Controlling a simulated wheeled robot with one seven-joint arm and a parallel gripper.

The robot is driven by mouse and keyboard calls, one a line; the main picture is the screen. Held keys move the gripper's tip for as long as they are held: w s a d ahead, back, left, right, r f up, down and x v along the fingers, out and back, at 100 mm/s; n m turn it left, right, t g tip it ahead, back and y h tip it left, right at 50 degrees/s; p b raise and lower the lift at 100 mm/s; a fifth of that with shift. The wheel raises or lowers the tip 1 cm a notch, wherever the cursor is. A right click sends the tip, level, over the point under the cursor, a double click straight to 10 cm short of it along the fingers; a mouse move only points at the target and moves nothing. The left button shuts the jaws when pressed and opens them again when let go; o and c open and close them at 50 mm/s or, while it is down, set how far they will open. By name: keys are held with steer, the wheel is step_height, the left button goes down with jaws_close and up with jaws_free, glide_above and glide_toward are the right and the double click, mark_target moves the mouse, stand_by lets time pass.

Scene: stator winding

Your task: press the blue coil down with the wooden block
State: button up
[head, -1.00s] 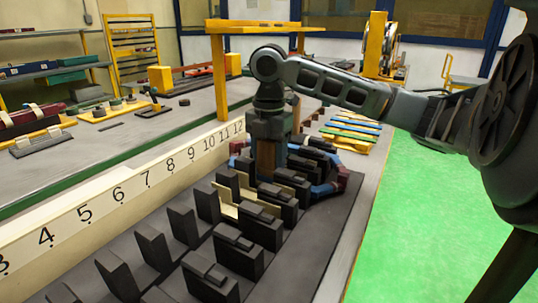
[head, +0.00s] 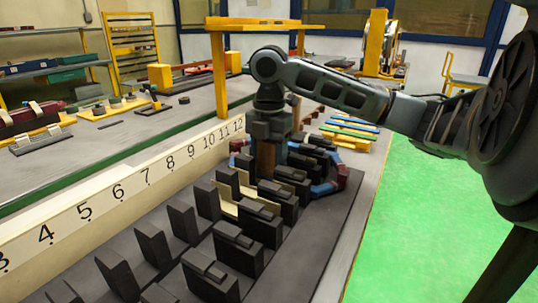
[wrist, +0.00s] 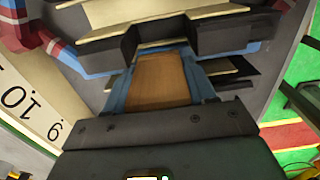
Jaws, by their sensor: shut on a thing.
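My gripper (head: 268,128) is shut on the wooden block (head: 265,158) and points down over the far part of the dark stator row, near number 12. The block also shows in the wrist view (wrist: 160,80), below the dark gripper jaws. The blue coil (head: 325,188) with dark red wrapped parts lies around the far slots; it also shows in the wrist view (wrist: 108,60) at the left. Blue shows on both sides of the block there. The block's lower end is hidden behind dark teeth in the head view, so I cannot tell whether it touches the coil.
Dark upright teeth (head: 183,222) stand in rows toward the front, with pale liners (head: 228,208) in some slots. A white numbered strip (head: 120,198) runs along the left. A yellow frame (head: 218,75) stands behind the gripper. Green floor (head: 415,230) is clear at right.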

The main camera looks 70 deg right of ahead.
stand_by(0.3)
step_height(320, 180, up, 12)
steer(key=p, duration=0.9)
steer(key=shift+f, duration=0.2)
steer(key=shift+f, duration=0.1)
